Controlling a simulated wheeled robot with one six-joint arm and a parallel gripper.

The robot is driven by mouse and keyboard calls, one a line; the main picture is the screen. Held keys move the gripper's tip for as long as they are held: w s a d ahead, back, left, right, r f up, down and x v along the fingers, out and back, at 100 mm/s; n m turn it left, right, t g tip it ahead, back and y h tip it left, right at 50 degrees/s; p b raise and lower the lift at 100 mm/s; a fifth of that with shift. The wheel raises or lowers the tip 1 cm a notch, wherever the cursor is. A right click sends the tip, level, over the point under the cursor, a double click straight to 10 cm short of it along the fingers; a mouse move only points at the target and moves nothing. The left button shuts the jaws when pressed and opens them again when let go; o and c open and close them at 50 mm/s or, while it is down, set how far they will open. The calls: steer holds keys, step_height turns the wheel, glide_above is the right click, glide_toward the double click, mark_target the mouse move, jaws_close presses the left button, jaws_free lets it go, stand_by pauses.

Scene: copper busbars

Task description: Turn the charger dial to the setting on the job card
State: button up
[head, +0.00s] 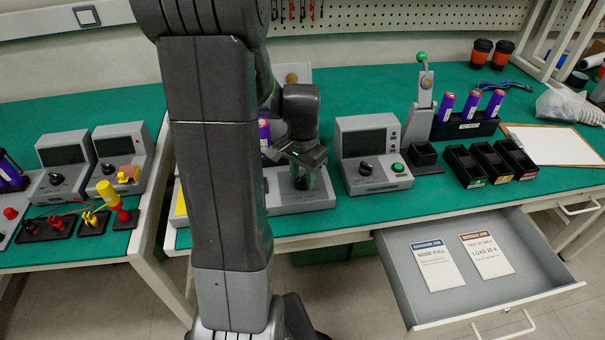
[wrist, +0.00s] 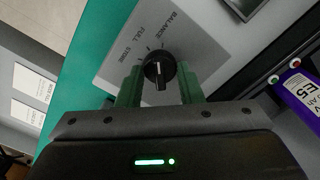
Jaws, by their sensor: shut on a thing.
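The charger (head: 325,199) is a grey unit near the front edge of the green bench, partly hidden by my arm. Its black dial (wrist: 158,70) shows in the wrist view with a white mark. The panel around it is lettered STORE, FULL and BALANCE. The mark points roughly up in the picture; I cannot tell exactly which setting it meets. My gripper (wrist: 158,88) is shut on the dial, one green finger on each side; it also shows in the head view (head: 302,182). A job card (head: 437,265) in the open drawer appears to read MODE FULL.
The open drawer (head: 400,293) juts out below the bench and also holds a LOAD 20 A card (head: 487,255). A grey instrument (head: 372,152) stands right of the charger. Black bins (head: 465,166) and a rack of purple cells (head: 470,127) stand farther right.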

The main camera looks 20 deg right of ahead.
mark_target(302, 178)
steer(key=n, duration=0.5)
steer(key=shift+p, duration=0.35)
steer(key=shift+n, duration=0.3)
steer(key=o, duration=1)
steer(key=shift+c, duration=0.2)
step_height(302, 178, up, 14)
steer(key=p, duration=0.1)
steer(key=shift+p, duration=0.35)
steer(key=shift+f, duration=0.15)
